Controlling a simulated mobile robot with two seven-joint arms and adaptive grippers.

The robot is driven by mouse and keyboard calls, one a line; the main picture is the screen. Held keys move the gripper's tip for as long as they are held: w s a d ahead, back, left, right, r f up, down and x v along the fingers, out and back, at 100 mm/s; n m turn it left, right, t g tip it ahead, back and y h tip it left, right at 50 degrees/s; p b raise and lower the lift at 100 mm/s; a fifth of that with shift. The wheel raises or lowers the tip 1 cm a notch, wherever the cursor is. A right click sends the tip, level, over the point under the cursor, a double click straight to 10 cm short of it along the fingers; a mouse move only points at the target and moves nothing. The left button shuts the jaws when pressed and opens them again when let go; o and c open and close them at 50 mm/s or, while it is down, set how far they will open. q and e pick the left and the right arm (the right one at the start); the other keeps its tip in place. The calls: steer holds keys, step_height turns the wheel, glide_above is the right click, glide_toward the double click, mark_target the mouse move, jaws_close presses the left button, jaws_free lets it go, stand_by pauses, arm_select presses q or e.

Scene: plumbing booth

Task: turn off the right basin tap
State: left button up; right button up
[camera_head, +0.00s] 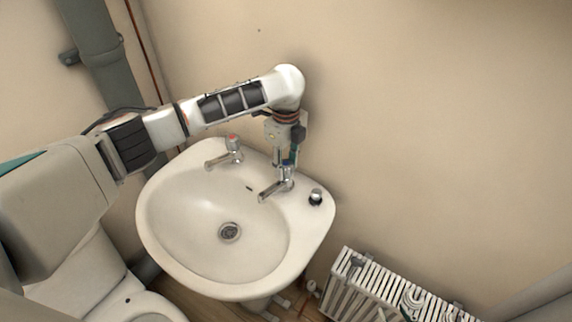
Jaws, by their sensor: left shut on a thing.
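The white basin (322,222) is against the wall with two chrome taps. The right tap (272,189) has a blue-marked top, and its spout points left over the bowl. The left tap (220,159) has a red-marked top and stands apart from my arm. My left gripper (287,162) comes down from above onto the right tap and is shut on its handle. Its fingers partly hide the handle. I cannot make out any water running from the spout. My right gripper is not in view.
A small chrome and black object (316,197) stands on the basin's right rim, close to the right tap. A white radiator (345,292) is at the lower right. A toilet (150,306) is at the lower left. A grey pipe (100,50) runs up the wall.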

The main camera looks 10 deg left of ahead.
mark_target(286, 163)
arm_select(q)
steer(key=shift+r+m, duration=0.1)
steer(key=shift+m, duration=0.5)
steer(key=o, duration=1.1)
step_height(286, 163, up, 12)
stand_by(0.4)
